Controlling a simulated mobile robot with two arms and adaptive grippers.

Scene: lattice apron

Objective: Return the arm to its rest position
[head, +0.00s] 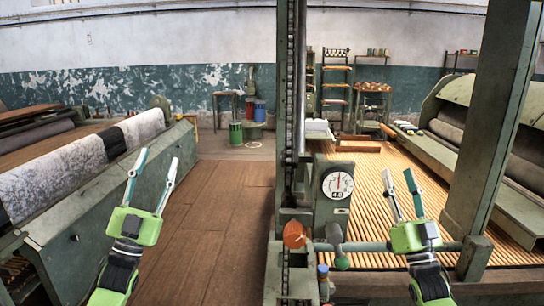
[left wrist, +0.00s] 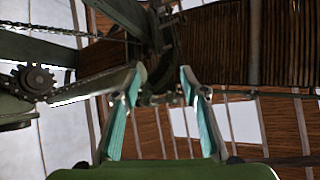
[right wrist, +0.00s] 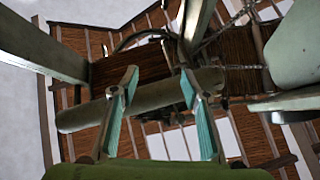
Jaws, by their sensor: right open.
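My left gripper (head: 159,159) is raised at the left of the head view, fingers pointing up and spread, with nothing between them. The left wrist view shows its two teal-padded fingers (left wrist: 162,80) apart and empty. My right gripper (head: 398,174) is raised right of the dial post, fingers also spread and empty. The right wrist view shows its fingers (right wrist: 158,78) apart, with machine parts and a slatted roof beyond. Both grippers have green bodies. I cannot tell from these frames whether either touches anything.
A green post with a dial gauge (head: 337,185), an orange knob (head: 294,235) and a green-tipped lever (head: 341,261) stands between my grippers. A machine with a patterned cloth roll (head: 60,172) is at left. A slatted apron (head: 375,185) lies at right. The wooden floor (head: 222,195) between is clear.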

